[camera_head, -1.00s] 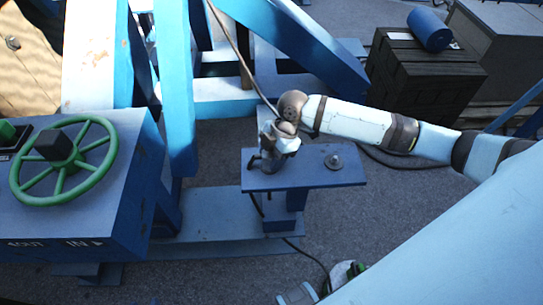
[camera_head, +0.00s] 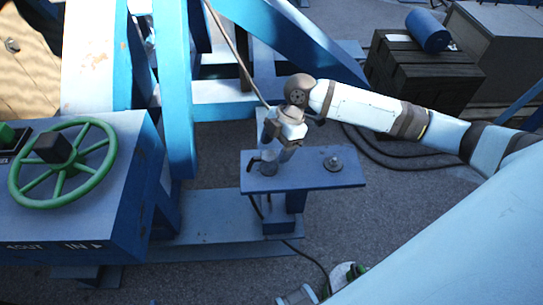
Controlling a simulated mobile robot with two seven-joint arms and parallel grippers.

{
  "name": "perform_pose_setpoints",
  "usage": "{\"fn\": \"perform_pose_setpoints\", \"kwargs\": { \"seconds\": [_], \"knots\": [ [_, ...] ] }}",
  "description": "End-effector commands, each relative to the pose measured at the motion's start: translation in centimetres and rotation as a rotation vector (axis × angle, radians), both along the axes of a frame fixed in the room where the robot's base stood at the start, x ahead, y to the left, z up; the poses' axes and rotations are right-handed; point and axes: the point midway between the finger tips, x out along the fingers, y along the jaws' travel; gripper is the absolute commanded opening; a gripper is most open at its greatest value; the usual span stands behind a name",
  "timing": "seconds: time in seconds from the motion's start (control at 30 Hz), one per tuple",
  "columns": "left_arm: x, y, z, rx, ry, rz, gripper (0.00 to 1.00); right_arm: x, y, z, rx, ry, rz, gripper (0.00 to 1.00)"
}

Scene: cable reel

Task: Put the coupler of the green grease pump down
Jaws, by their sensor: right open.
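A small grey coupler (camera_head: 268,164) stands on the left part of a blue stand's top plate (camera_head: 312,174). A thin dark hose hangs below the plate and runs down towards the green grease pump (camera_head: 345,273), which shows only in part at the bottom edge. My right gripper (camera_head: 276,145) is open, pointing down just above and around the coupler's top. From this angle I cannot tell whether the fingers touch it.
A round metal fitting (camera_head: 333,163) sits on the plate's right half. A blue cabinet with a green handwheel (camera_head: 62,162) stands at left. Blue frame beams (camera_head: 290,35) rise behind the stand. A dark crate (camera_head: 423,70) carries a blue cylinder (camera_head: 428,30) at back right.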

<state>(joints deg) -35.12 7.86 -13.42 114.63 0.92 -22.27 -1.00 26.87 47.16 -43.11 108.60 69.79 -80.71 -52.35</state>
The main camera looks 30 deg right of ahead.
Motion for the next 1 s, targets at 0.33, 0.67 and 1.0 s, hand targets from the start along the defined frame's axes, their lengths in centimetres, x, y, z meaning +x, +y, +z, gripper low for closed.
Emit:
{"fn": "perform_pose_setpoints", "kwargs": {
  "seconds": [0.33,0.67,1.0],
  "knots": [
    [0.0,0.0,0.0,0.000,0.000,0.000,0.43,0.2,-2.4,5.8,-0.001,-0.001,0.001,0.69],
    [0.0,0.0,0.0,0.001,0.001,-0.001,0.43,0.2,-2.7,6.8,0.000,0.001,0.001,0.69],
    [-0.1,0.0,0.0,0.001,0.001,-0.001,0.43,0.2,-2.7,6.7,0.000,0.001,0.000,0.69]
  ]
}}
